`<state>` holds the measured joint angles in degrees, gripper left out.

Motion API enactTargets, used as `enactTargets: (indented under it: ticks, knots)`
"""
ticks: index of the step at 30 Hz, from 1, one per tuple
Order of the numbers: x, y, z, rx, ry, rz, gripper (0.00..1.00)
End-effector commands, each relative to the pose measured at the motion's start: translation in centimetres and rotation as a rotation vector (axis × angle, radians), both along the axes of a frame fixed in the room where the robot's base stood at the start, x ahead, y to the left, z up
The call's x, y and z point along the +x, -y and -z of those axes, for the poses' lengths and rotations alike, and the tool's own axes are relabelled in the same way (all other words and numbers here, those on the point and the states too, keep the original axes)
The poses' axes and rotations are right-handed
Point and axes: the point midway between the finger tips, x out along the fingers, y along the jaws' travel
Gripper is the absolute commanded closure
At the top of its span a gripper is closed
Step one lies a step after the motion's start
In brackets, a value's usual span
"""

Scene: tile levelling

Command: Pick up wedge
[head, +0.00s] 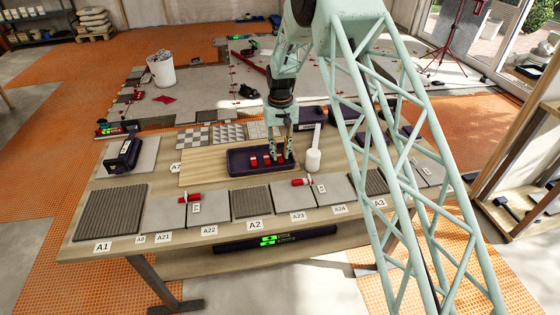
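A dark purple tray (240,172) lies on a wooden board on the workbench. Small red wedges sit in it, one at the left (254,161) and one beside it (267,159). Another red wedge (280,158) shows between the fingers of my gripper (280,155). The gripper points straight down into the tray's right part. Its two fingers stand apart, one on each side of that wedge, and look open. Contact with the wedge is too small to make out. More red pieces lie at the tile joints in front, at the left (189,198) and the middle (302,182).
Labelled grey tiles (250,202) line the bench's front. A dark tool (124,154) sits on a tile at the left. Patterned tile samples (227,133) lie behind the tray. A white bucket (161,70) stands on the floor.

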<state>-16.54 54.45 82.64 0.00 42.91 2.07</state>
Motion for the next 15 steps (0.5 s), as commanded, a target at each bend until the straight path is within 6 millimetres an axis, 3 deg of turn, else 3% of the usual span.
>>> enactTargets:
  ticks: [6, 15]
  knots:
    - [0.0, 0.0, 1.7, 0.0, -0.001, 0.0, 0.81]
    - [0.0, 0.0, 1.9, 0.0, 0.0, 0.0, 0.81]
